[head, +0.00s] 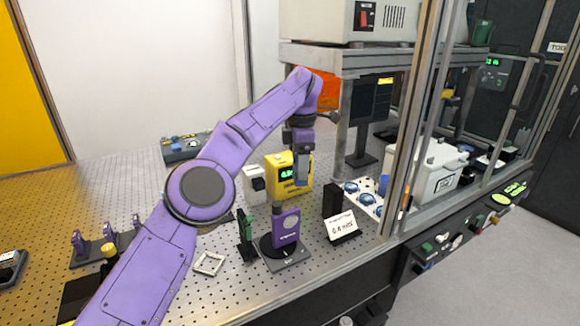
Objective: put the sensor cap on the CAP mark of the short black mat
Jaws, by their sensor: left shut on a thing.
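My left arm comes in from the lower left, arches over the table and hangs down on the far side. My left gripper (302,178) points down in front of the yellow meter box (282,178), above and behind the purple device. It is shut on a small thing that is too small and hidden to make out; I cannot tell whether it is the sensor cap. A black mat (82,291) lies at the lower left, partly covered by my arm. No CAP mark is readable on it. My right gripper is out of view.
A purple upright device (286,226) stands on a dark base, with a green-and-black mount (246,236) to its left. A white card (341,224) leans to its right. A square frame (209,263) lies flat nearby. Metal posts (405,140) bound the right side.

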